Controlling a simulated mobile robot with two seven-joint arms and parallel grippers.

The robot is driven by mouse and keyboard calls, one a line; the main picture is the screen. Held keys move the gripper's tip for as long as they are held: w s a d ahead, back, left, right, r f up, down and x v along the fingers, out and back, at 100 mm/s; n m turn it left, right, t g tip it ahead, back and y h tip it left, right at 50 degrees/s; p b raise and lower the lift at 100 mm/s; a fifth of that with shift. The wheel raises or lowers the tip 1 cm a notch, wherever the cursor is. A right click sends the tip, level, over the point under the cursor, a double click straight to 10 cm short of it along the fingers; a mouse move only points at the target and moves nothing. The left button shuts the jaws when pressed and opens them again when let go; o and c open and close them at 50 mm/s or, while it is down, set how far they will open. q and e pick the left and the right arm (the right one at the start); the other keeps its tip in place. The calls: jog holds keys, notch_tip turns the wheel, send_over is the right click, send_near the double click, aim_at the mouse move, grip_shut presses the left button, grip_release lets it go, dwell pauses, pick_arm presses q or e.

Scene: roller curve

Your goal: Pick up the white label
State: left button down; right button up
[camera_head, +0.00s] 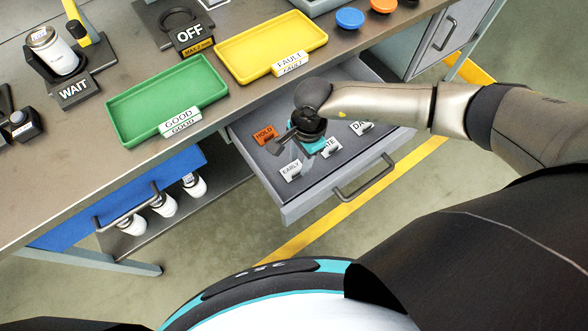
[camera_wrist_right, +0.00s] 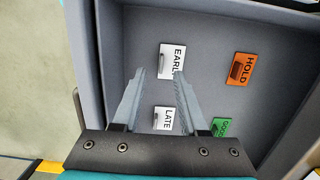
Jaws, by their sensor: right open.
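White labels lie in the open drawer (camera_head: 310,203): EARLY (camera_head: 291,170), one partly covered and ending in "ATE" (camera_head: 329,147), and one starting with "DA" (camera_head: 362,128). My right gripper (camera_head: 284,141) is over the drawer among the labels. In the right wrist view its open fingers (camera_wrist_right: 160,76) have their tips near the EARLY label (camera_wrist_right: 172,59), and one finger overlaps its edge. The LATE label (camera_wrist_right: 168,120) is nearer the wrist, partly between the fingers. No label is visibly gripped. My left gripper is out of view.
An orange HOLD label (camera_head: 264,133) and a green label (camera_wrist_right: 220,127) share the drawer. Above are the green GOOD tray (camera_head: 165,90) and yellow FAULT tray (camera_head: 270,45) on the bench.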

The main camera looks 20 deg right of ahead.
aim_at(297, 172)
jog(key=f, duration=0.5)
jog(key=shift+a+b, duration=0.2)
jog(key=shift+b, duration=0.15)
grip_shut()
